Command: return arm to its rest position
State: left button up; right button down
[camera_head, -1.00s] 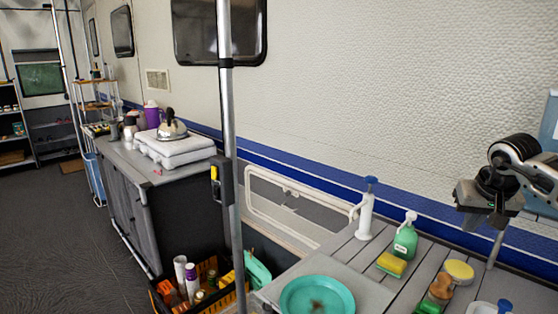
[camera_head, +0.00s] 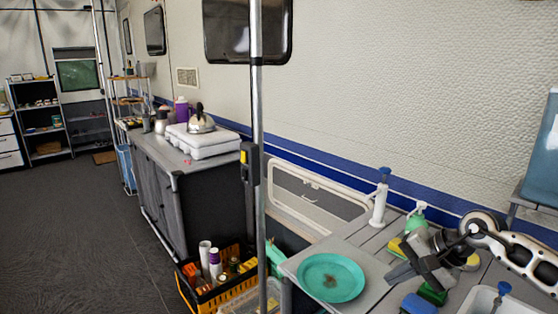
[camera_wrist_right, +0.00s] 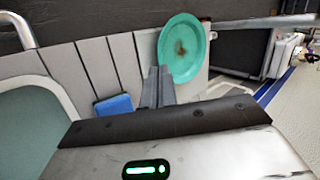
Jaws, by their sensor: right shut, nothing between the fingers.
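My right arm (camera_head: 515,250) comes in from the right in the head view. Its gripper (camera_head: 392,272) is low over the slatted counter, between the green plate (camera_head: 332,278) and the soap bottle (camera_head: 417,220). In the right wrist view the fingers (camera_wrist_right: 157,85) are together with nothing between them, and they overlap the near edge of the plate (camera_wrist_right: 182,50). The gripper partly hides the yellow sponge and other items behind it. My left gripper is not in view.
A white pump dispenser (camera_head: 379,200) stands at the counter's back. A blue sponge (camera_head: 418,304) lies near the gripper, beside a white basin (camera_head: 484,300). A metal pole (camera_head: 257,120) rises left of the counter. A crate (camera_head: 225,290) of bottles stands on the floor.

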jog(key=s+a+f+m+t+y, duration=0.15)
jog(key=s+a+m+y, duration=0.3)
jog(key=a+m, duration=0.5)
jog(key=s+a+m+t+y, duration=0.3)
jog(key=a+m+y, duration=0.2)
jog(key=a+m, duration=0.4)
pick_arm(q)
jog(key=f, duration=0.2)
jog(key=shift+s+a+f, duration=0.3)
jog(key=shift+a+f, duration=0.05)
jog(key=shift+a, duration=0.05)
pick_arm(e)
jog(key=s+d+f+n+h, duration=0.3)
jog(key=s+f+n, duration=0.3)
jog(key=n, duration=0.3)
jog(key=s+d+f+n+t+h, duration=0.1)
jog(key=s+d+f+n+h, duration=0.2)
jog(key=s+f+n+h, duration=0.3)
jog(key=s+d+f+n+h, duration=0.3)
jog(key=s+f+n, duration=0.3)
jog(key=n, duration=0.8)
notch_tip(320, 180, down, 2)
jog(key=shift+f+h, duration=0.25)
jog(key=shift+h, duration=0.4)
